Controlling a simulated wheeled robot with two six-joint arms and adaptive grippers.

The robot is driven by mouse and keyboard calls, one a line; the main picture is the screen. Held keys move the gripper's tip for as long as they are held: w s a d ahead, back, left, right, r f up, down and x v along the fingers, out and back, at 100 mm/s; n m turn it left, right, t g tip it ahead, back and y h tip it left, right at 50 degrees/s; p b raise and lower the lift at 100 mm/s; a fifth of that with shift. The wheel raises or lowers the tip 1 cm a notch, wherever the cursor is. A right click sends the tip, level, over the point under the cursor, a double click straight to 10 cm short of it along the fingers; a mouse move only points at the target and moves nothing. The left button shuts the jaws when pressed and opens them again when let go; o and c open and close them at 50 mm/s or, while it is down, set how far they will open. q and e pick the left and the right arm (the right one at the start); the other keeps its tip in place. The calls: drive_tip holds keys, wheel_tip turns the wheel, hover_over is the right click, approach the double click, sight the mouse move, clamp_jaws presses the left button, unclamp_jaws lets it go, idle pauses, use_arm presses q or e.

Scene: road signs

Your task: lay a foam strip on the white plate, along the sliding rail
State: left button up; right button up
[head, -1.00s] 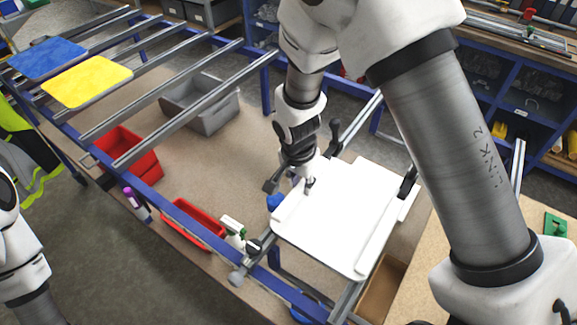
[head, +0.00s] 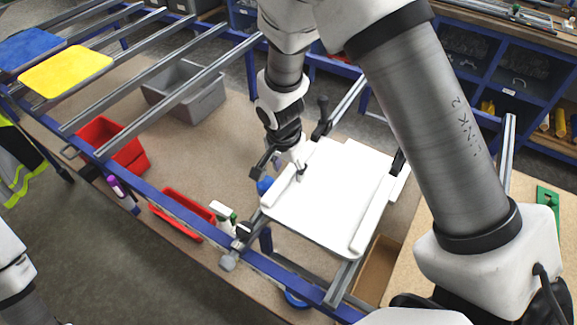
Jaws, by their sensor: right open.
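The white plate (head: 322,205) lies tilted in the picture across the grey rails of the blue frame. A white foam strip (head: 280,192) lies along its left edge, and another white strip (head: 372,222) lies along its right edge. My right gripper (head: 281,168) is open over the left strip, pointing down. One finger is over the plate side and the other is outside the edge; I cannot tell whether they touch the strip. A grey rail (head: 347,280) shows below the plate. Only a part of my left arm shows at the lower left; its gripper is out of view.
Black clamps (head: 321,118) stand at the plate's edges. Red bins (head: 112,143), a grey bin (head: 186,90) and a spray bottle (head: 222,212) are to the left. Yellow (head: 65,70) and blue (head: 28,50) plates lie on the far-left rails. A cardboard box (head: 377,272) is at the lower right.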

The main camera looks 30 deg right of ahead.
sight(284, 177)
drive_tip(key=shift+w+r, duration=0.1)
drive_tip(key=shift+r, duration=0.25)
wheel_tip(284, 177, up, 11)
drive_tip(key=a+b, duration=0.1)
drive_tip(key=shift+s+a, duration=0.2)
drive_tip(key=shift+s, duration=0.25)
